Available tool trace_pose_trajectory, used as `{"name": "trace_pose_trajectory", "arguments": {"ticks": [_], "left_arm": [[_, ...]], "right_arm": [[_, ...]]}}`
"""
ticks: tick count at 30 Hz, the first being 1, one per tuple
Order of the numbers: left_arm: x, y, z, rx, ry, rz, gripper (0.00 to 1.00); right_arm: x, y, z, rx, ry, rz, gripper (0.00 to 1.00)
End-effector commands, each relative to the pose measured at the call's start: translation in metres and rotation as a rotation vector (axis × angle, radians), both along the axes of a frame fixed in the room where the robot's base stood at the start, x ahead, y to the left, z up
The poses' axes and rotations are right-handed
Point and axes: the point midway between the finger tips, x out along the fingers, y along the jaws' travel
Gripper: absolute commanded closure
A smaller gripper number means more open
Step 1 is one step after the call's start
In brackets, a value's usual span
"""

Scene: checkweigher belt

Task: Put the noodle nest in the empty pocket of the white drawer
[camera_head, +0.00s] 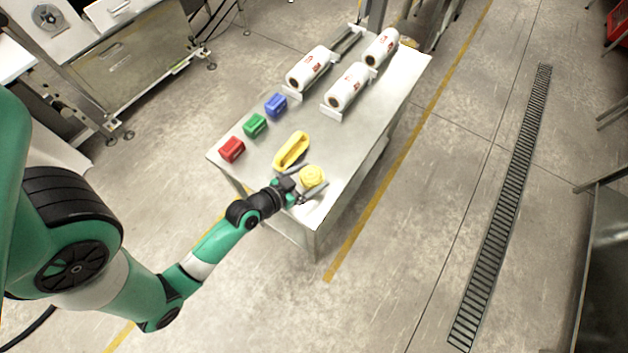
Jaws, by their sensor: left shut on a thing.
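The noodle nest (312,175) is a round yellow lump near the front right corner of the metal table. My left gripper (311,179) reaches in from the lower left and is shut on the nest, with a finger on either side. I cannot tell whether the nest touches the tabletop. I cannot make out a white drawer or its empty pocket for certain. My right gripper is not in view.
On the table (365,131) a yellow oblong, hollow-looking piece (291,151) lies just behind the gripper. A red block (232,149), a green block (254,125) and a blue block (276,104) line the left edge. White rolls (347,87) lie in holders at the back.

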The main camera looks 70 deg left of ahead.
Motion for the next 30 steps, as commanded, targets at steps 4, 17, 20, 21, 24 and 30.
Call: {"name": "trace_pose_trajectory", "arguments": {"ticks": [4,17,20,21,24,30], "left_arm": [[0.003,-0.002,-0.004,-0.001,-0.001,0.003,0.69],[0.007,-0.009,-0.043,0.0,-0.003,0.0,0.69],[0.007,-0.008,-0.043,0.0,-0.003,0.0,0.69],[0.007,-0.008,-0.043,0.0,-0.003,0.0,0.69],[0.007,-0.009,-0.047,0.0,-0.003,0.0,0.69],[0.007,-0.009,-0.045,0.0,-0.002,0.0,0.0]], "right_arm": [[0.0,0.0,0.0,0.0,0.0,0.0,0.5],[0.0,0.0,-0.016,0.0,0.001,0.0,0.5],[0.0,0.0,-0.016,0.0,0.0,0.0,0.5],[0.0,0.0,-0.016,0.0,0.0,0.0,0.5],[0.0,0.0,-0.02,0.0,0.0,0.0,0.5],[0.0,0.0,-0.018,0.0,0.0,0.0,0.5]]}}
